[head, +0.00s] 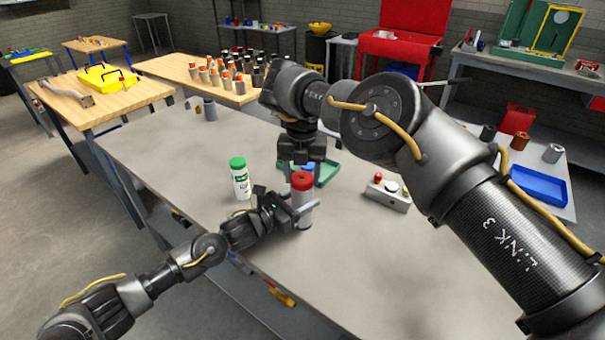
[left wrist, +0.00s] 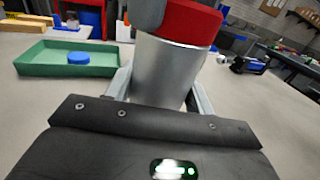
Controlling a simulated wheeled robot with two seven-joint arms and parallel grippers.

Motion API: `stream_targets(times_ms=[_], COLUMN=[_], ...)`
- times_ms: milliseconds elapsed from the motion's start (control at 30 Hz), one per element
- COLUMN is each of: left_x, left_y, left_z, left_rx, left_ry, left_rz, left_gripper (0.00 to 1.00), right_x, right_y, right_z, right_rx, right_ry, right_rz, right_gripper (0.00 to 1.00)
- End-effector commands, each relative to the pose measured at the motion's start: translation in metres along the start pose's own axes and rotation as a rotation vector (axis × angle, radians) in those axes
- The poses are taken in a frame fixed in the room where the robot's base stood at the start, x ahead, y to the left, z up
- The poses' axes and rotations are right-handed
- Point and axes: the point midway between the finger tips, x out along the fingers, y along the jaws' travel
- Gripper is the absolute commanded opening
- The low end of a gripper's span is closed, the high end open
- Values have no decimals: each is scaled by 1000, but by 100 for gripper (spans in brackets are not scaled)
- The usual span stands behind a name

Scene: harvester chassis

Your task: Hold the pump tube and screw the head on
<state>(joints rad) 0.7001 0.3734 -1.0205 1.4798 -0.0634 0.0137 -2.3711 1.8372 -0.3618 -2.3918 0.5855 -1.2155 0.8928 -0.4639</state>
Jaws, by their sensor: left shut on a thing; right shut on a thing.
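The pump tube (head: 306,217) is a silver-grey cylinder standing upright near the table's front edge. It fills the middle of the left wrist view (left wrist: 165,75). The red head (head: 301,182) sits on its top end, and its red rim shows in the left wrist view (left wrist: 195,22). I cannot tell how far it is threaded. My left gripper (head: 300,212) is shut on the tube from the side, one finger on each side. My right gripper (head: 302,168) points down from above, shut on the red head. A grey finger covers part of the head in the left wrist view.
A green tray (left wrist: 35,68) with a blue cap (left wrist: 78,58) lies behind the tube. A white bottle with a green cap (head: 239,180) stands left of it. A grey box with a red button (head: 388,193) is on the right.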

Motion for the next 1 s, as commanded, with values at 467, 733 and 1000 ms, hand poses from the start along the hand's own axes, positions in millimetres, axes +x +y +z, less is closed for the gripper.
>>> stream_targets(times_ms=[467, 733, 1000], left_x=[0, 0, 0], left_y=[-1, -1, -1], left_z=[2, 2, 2], left_rx=[3, 3, 2], left_ry=[-4, -4, -4], left_rz=[-3, -4, -3], left_gripper=[0, 0, 0], right_x=[0, 0, 0], right_y=[0, -1, 0], right_z=[1, 2, 1], right_rx=[1304, 1544, 1541], right_ry=[-3, -4, -3], right_rz=[2, 4, 3], right_gripper=[26, 26, 79])
